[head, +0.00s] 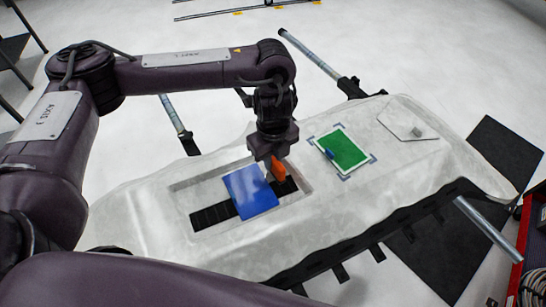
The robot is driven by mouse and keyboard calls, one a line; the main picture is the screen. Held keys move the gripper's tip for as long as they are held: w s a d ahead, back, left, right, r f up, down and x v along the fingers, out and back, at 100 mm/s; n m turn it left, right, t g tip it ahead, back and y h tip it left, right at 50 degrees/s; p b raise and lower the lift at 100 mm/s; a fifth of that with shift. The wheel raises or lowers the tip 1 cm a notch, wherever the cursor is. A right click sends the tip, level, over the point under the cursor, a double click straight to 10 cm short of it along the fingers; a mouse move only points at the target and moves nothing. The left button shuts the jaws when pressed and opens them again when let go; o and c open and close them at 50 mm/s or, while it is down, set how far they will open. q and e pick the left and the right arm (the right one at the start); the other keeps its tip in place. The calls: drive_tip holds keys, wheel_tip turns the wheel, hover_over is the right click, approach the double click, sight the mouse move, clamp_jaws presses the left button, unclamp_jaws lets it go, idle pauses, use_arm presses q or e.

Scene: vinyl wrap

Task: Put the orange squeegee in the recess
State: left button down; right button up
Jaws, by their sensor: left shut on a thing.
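The orange squeegee (279,169) is in the jaws of my left gripper (274,158), which points down. My left gripper is shut on it. The squeegee is at the right part of the long recess (186,186) in the pale workpiece; I cannot tell whether it touches the recess floor. Its upper part is partly hidden by the gripper. My right gripper is not in view.
A blue sheet (250,192) lies over a black strip (212,216) in the recess, beside the squeegee. A green rectangle (345,149) with a small blue item (329,154) lies to the right on the pale workpiece (370,192). A shallow marked panel (408,123) is further right.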

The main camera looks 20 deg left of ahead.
sight(273, 157)
use_arm(q)
drive_tip(key=c, duration=1.8)
unclamp_jaws()
drive_tip(key=shift+f, duration=0.15)
drive_tip(key=o, duration=0.5)
wheel_tip(273, 157, up, 12)
drive_tip(key=shift+r+p, duration=0.2)
drive_tip(key=shift+p, duration=0.75)
